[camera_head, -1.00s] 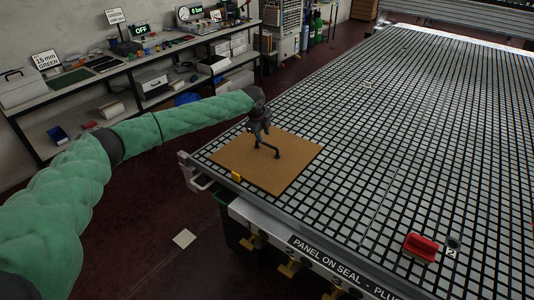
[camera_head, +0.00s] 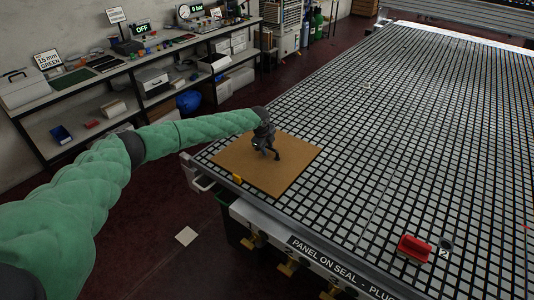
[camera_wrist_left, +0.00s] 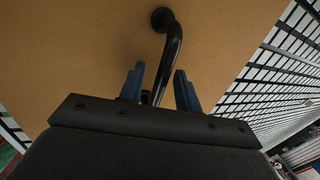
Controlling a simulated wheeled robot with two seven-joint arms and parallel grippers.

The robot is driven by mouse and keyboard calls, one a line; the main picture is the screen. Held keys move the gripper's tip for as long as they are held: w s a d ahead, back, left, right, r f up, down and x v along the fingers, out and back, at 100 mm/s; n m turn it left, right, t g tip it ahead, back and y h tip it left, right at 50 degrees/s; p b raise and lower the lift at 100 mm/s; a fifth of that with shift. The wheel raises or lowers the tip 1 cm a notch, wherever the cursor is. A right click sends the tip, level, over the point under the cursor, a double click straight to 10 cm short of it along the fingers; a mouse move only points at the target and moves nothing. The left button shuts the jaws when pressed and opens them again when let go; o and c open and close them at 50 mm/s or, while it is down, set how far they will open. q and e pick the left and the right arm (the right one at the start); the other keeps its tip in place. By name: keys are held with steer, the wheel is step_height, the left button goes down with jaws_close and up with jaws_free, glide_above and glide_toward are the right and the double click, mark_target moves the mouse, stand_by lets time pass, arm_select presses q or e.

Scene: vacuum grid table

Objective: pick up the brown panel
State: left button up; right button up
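The brown panel (camera_head: 264,170) lies flat on the near left corner of the black-and-white grid table (camera_head: 400,130). It also fills most of the left wrist view (camera_wrist_left: 60,50). A dark bent handle (camera_wrist_left: 172,45) stands on the panel. My left gripper (camera_head: 268,150) is low over the panel at this handle. In the left wrist view my two bluish fingers (camera_wrist_left: 161,85) are apart, with the handle's bar between them and a gap visible on the right side. The handle's lower end is hidden behind the gripper body. My right gripper is not in view.
A yellow piece (camera_head: 238,178) sits at the panel's near edge. A red-handled block (camera_head: 415,248) stands near the table's front edge, beside a dark ring (camera_head: 446,243). A shelf bench (camera_head: 130,62) runs along the wall.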

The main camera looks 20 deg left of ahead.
arm_select(q)
jaws_close()
steer(key=shift+w+r, duration=0.1)
stand_by(1.3)
